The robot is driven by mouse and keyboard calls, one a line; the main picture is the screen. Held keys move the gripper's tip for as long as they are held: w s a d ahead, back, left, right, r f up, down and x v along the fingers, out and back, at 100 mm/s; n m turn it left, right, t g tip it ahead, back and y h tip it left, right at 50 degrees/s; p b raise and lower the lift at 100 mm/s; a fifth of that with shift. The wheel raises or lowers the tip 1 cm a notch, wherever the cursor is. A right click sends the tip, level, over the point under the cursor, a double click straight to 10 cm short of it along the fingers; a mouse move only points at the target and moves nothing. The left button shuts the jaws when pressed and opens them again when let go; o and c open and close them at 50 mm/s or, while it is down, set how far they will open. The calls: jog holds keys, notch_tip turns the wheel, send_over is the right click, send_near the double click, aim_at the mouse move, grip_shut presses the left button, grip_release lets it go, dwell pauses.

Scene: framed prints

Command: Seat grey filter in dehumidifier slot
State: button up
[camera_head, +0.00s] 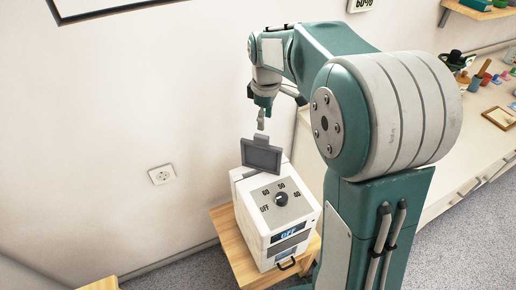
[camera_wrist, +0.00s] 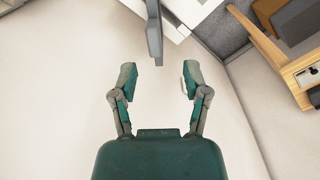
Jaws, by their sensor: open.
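In the wrist view my gripper (camera_wrist: 159,78) is open and empty. The filter (camera_wrist: 154,32) shows there edge-on, beyond the gap between the fingers. Part of the dehumidifier (camera_wrist: 192,8) shows behind it.
The dehumidifier stands on a small wooden table (camera_head: 223,219). A wall with an outlet (camera_head: 162,174) is behind. A white counter (camera_head: 480,125) with several small objects is at right. A wooden piece (camera_wrist: 270,53) is at the wrist view's right edge.

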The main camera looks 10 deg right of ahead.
aim_at(261, 144)
jog(key=shift+w+f, duration=0.55)
jog(key=shift+w, duration=0.2)
notch_tip(261, 144, down, 5)
jog(key=shift+r, duration=0.1)
jog(key=f, duration=0.6)
jog(key=shift+a, duration=0.25)
jog(key=shift+w+r, duration=0.1)
grip_shut()
